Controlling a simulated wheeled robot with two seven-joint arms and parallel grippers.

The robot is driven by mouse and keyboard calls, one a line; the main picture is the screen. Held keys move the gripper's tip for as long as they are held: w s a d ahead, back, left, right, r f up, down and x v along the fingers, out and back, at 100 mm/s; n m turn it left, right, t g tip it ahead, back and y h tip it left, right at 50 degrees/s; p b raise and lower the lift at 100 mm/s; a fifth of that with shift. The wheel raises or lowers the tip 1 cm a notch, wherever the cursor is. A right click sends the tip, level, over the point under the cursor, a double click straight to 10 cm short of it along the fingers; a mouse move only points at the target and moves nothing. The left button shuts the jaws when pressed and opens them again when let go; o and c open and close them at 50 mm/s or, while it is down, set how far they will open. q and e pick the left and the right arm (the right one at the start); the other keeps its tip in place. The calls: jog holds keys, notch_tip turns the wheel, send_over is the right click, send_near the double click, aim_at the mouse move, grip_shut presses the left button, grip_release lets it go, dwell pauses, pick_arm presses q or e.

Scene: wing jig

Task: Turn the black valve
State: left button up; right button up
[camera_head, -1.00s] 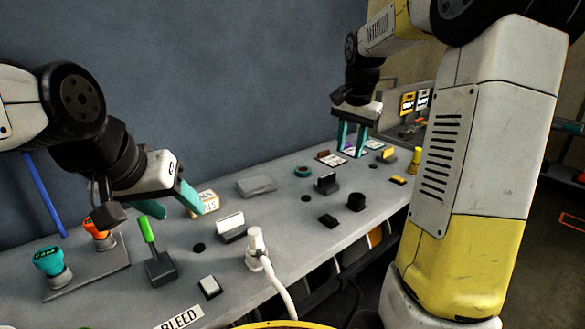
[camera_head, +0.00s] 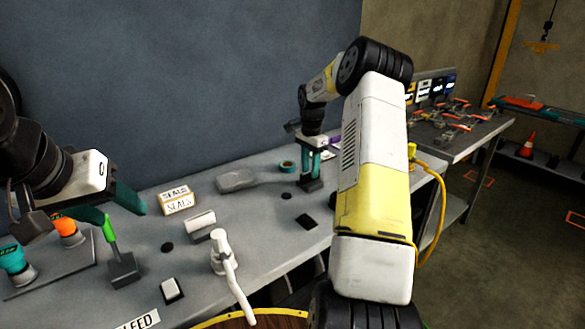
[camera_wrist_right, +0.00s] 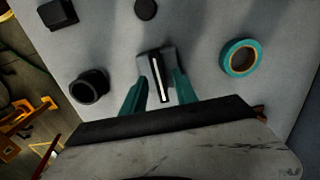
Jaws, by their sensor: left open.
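A dark fixture with a raised thin plate, likely the black valve, stands on the bench; it shows in the right wrist view (camera_wrist_right: 154,62) and at the right gripper's fingertips in the head view (camera_head: 308,185). My right gripper (camera_wrist_right: 160,88) is open, its teal fingers on either side of the plate with gaps; contact is not visible. A short black cylinder (camera_wrist_right: 88,86) stands beside it in the wrist view. My left gripper (camera_head: 123,213) is open and empty at the left, above the bench near a green-handled lever (camera_head: 112,250).
The grey bench (camera_head: 262,225) also holds a teal tape roll (camera_head: 287,166), a SEALS box (camera_head: 177,200), a grey block (camera_head: 236,180), a white valve-like piece (camera_head: 220,250) and a black block (camera_head: 305,221). A blue-grey wall stands behind. My right forearm hides the bench's right part.

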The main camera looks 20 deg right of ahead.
jog(key=shift+f, duration=0.95)
grip_shut()
